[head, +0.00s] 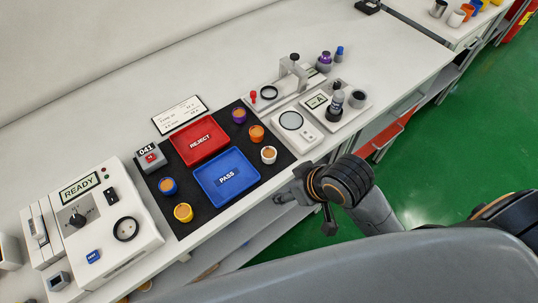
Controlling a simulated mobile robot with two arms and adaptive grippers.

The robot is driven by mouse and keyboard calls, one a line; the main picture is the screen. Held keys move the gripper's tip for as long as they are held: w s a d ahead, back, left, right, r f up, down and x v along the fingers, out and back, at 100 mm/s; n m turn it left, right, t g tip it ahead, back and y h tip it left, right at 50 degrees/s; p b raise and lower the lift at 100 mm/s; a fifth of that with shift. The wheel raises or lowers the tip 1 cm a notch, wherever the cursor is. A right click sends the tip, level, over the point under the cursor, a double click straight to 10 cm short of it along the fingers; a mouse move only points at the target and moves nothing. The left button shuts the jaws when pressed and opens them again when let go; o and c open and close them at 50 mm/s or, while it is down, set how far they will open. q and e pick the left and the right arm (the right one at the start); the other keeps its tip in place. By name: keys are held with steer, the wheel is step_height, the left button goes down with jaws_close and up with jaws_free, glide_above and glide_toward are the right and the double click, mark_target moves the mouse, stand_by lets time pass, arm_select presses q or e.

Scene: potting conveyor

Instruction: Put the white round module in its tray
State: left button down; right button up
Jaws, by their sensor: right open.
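The white round module (268,154) with a tan top stands upright on the black mat (190,222), near its right edge and beside the blue tray. The blue tray marked PASS (247,178) and the red tray marked REJECT (187,155) lie in the middle of the mat; no module is in either. My right gripper (288,196) comes in from the right, at the bench's front edge. It is open, apart from the white module and nearer to me. My left gripper is not in view.
Orange (257,133), purple (239,116), blue (168,186) and yellow (183,212) round modules stand on the mat. A READY tester (125,204) stands left.

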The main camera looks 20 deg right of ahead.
steer(key=w+a+r+n+y, duration=0.1)
steer(key=w+a+r+n, duration=0.3)
steer(key=r, duration=0.3)
steer(key=g+h, duration=0.1)
glide_toward(269, 154)
steer(key=f, duration=0.1)
steer(key=w+a+f, duration=0.1)
steer(key=shift+w+a+f+m+g, duration=0.15)
steer(key=shift+f+m+g, duration=0.15)
steer(key=shift+m, duration=0.1)
steer(key=shift+d+x, duration=0.15)
steer(key=shift+x, duration=1.2)
steer(key=shift+d+x, duration=0.15)
steer(key=shift+x, duration=1.25)
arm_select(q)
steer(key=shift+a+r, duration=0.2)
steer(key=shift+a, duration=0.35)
arm_select(e)
steer(key=c, duration=1.3)
